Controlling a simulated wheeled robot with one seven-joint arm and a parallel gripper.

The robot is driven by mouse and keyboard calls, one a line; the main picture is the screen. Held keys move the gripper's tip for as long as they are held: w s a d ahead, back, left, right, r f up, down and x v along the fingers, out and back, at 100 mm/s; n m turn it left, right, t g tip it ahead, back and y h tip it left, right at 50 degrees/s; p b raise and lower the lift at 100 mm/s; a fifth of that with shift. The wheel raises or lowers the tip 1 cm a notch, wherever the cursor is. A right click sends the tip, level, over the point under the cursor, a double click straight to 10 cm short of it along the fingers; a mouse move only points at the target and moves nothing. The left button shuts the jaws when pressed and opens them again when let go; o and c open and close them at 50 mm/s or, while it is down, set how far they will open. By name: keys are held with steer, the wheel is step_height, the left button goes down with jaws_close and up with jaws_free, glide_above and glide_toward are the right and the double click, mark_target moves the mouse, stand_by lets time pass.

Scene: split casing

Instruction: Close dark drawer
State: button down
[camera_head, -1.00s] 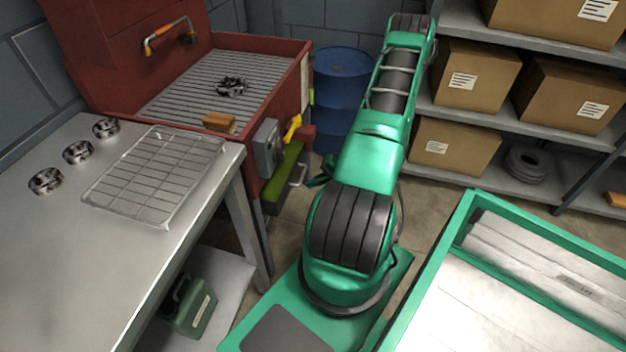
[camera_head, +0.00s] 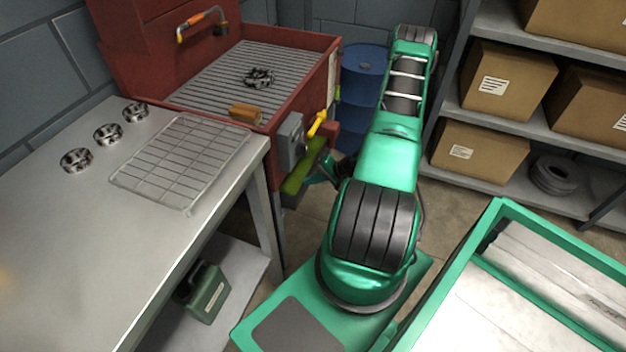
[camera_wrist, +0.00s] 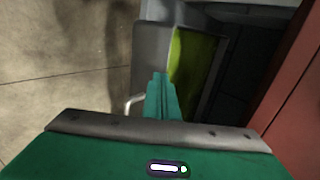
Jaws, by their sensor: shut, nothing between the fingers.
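The dark drawer shows in the head view as an open drawer with an olive-green inside (camera_head: 303,172), low on the side of the red cabinet (camera_head: 290,90). In the wrist view its grey front (camera_wrist: 150,52) and green inside (camera_wrist: 182,55) show, with a pale handle (camera_wrist: 131,102) at the left. The drawer stands out from the cabinet. My gripper (camera_wrist: 160,88) is shut and empty, its fingers in front of the drawer front's lower part. I cannot tell whether they touch it. In the head view my arm hides most of the gripper and the drawer handle.
A steel table (camera_head: 60,215) with a wire rack (camera_head: 183,160) stands at left, close to the drawer. A blue barrel (camera_head: 362,75) stands behind. Shelves with boxes (camera_head: 500,80) are at right. Bare floor (camera_wrist: 60,70) lies left of the drawer in the wrist view.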

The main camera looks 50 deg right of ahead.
steer(key=w, duration=0.1)
steer(key=w+a, duration=0.1)
steer(key=w, duration=0.1)
steer(key=w+a, duration=0.1)
steer(key=shift+w+r, duration=0.1)
steer(key=shift+w, duration=0.25)
steer(key=s+d+r, duration=0.4)
steer(key=s+r, duration=0.2)
steer(key=s, duration=0.5)
steer(key=shift+s+d+r, duration=0.15)
steer(key=shift+d+r, duration=0.15)
steer(key=shift+d, duration=0.05)
